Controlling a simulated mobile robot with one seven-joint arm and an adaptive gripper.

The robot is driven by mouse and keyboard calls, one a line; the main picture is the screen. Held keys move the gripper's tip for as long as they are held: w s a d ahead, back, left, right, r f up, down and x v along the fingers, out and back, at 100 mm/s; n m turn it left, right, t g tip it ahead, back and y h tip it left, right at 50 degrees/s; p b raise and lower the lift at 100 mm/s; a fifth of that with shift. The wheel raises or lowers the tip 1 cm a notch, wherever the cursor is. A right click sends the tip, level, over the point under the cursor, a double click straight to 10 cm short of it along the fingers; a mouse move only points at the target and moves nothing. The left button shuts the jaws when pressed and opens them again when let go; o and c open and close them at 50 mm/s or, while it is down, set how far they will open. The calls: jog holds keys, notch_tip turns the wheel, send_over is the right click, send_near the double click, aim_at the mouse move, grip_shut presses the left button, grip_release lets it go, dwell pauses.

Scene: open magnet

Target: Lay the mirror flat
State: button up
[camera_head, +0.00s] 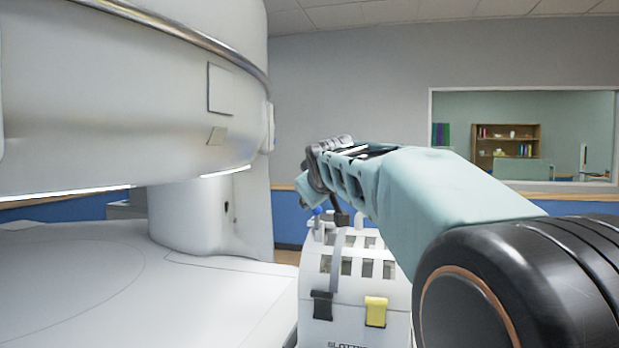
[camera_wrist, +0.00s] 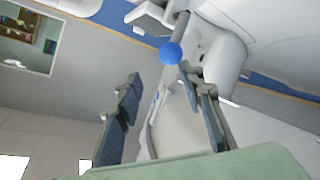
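I cannot pick out the mirror for certain in either view. A white slotted housing (camera_head: 345,297) with a black clip (camera_head: 322,306) and a yellow clip (camera_head: 375,311) stands below my gripper (camera_head: 325,175) in the head view. A small blue ball (camera_head: 317,211) shows at its upper left. In the wrist view the blue ball (camera_wrist: 170,53) sits at the end of a grey rod (camera_wrist: 180,27), just past the fingertips. My gripper (camera_wrist: 160,78) is open there, its fingers apart. A pale surface (camera_wrist: 172,128) shows between the fingers; whether they touch anything is unclear.
The large white magnet (camera_head: 120,110) overhangs at the left, above a wide white table surface (camera_head: 120,290). Its pillar (camera_head: 200,220) stands behind, left of the housing. A window (camera_head: 530,140) is in the grey wall at right. My arm hides part of the housing.

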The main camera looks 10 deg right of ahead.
jog(key=shift+r, duration=3.2)
jog(key=shift+d, duration=0.1)
